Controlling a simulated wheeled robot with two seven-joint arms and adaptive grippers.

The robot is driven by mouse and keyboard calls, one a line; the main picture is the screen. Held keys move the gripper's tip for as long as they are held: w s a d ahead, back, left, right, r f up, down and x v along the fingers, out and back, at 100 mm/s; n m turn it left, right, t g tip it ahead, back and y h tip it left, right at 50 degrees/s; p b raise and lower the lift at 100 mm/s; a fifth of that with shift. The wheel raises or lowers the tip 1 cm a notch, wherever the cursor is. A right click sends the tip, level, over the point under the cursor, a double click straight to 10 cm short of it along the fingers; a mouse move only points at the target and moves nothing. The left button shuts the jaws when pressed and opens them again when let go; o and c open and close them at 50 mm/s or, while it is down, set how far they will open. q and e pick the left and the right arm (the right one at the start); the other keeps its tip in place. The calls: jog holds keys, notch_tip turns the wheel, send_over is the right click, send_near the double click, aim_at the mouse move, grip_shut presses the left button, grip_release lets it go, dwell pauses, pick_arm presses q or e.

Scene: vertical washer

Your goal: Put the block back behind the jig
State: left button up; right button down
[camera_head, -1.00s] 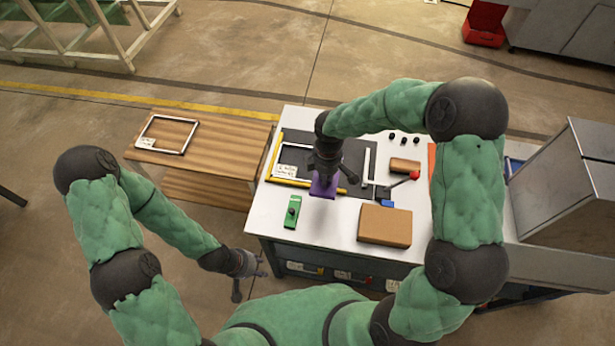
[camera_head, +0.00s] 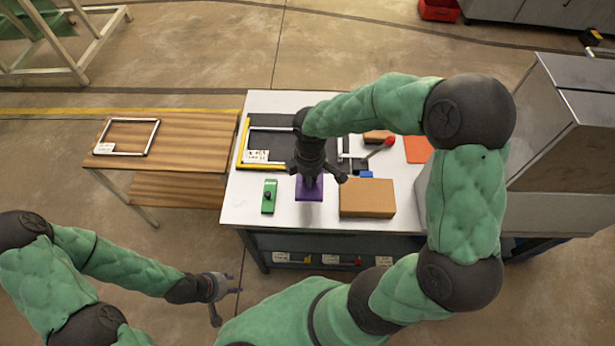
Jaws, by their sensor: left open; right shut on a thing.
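A purple block (camera_head: 309,190) is at the white worktable (camera_head: 232,205), between a green piece with a dark knob (camera_head: 269,197) and a brown box (camera_head: 367,198). My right gripper (camera_head: 311,176) is shut on the block from above and hides its upper part. I cannot tell whether the block touches the table. Behind it is a dark board with a yellow edge (camera_head: 242,143) and a white label, which looks like the jig. My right arm hides part of this board. My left gripper (camera_head: 228,300) is open and empty, off the table in front.
A wooden table (camera_head: 180,137) with a metal frame (camera_head: 155,138) stands at the left. A red-knobbed lever (camera_head: 388,142), a blue piece (camera_head: 366,174) and an orange sheet (camera_head: 417,150) lie behind the brown box. A grey cabinet (camera_head: 570,120) stands at the right.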

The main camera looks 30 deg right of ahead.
notch_tip(320, 180, down, 8)
jog(key=b, duration=0.6)
jog(key=shift+f+b, duration=0.65)
jog(key=shift+f, duration=0.15)
jog(key=shift+f, duration=0.15)
jog(key=c, duration=1.1)
grip_release()
jog(key=shift+r+p, duration=3.4)
jog(key=shift+r, duration=0.65)
